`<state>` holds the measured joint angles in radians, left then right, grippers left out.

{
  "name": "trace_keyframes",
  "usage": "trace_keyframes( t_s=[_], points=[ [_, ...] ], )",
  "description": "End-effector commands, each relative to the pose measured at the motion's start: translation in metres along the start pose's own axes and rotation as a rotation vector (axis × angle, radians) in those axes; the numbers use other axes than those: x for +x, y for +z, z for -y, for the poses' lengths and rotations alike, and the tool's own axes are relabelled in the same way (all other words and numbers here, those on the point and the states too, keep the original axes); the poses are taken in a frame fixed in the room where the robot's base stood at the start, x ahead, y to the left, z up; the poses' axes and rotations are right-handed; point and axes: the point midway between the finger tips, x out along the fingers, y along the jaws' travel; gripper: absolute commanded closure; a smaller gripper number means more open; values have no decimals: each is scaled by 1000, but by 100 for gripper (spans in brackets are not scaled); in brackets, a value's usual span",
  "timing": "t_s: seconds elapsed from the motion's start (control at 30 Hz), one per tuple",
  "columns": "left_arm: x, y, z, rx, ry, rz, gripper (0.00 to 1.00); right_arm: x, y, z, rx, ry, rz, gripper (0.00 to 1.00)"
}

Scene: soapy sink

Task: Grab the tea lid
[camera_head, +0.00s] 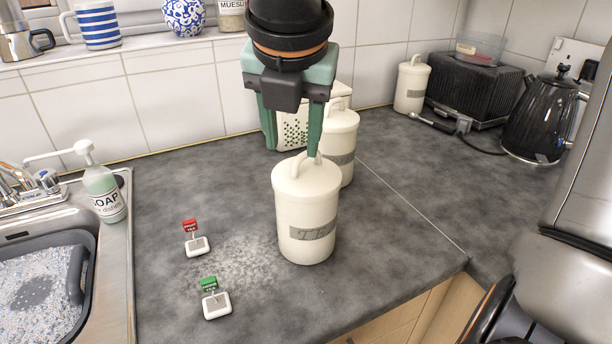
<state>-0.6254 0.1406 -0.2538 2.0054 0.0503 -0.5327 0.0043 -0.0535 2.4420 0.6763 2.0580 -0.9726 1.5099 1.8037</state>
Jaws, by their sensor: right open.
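The tea canister (307,242) is cream, with a grey label that seems to read "TEA", and stands upright on the dark worktop. Its cream lid (291,185) sits on top, with a small loop handle near the lid's middle. My right gripper (291,152) points down from above with green fingers, open and empty. Its fingertips are around the height of the handle in the picture, the right finger close to the handle and the left finger further left. I cannot tell whether the right finger touches the handle. My left gripper is not in view.
A second cream canister (341,135) stands close behind the tea canister; a third (411,85) is by the black toaster (470,90). A kettle (540,118) is at right. Red (196,243) and green (215,303) tagged holders lie front left. The sink (120,290) is at left.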

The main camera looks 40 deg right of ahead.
Motion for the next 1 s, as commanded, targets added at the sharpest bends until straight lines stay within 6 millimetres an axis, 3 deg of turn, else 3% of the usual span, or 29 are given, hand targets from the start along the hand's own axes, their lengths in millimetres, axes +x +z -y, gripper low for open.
trace_keyframes(
  t_s=[0.17, 0.43, 0.73, 1.0],
  points=[
    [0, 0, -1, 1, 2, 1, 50, 14, 2, 1, -1, 0, -4, 52],
    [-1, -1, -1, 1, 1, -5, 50, 51, 7, 3, 0, 1, -4, 52],
    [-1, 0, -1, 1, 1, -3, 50, 56, 8, 3, 2, 3, -1, 52],
    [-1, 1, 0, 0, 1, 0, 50, 56, 8, 3, 1, 3, -1, 81]
  ],
)
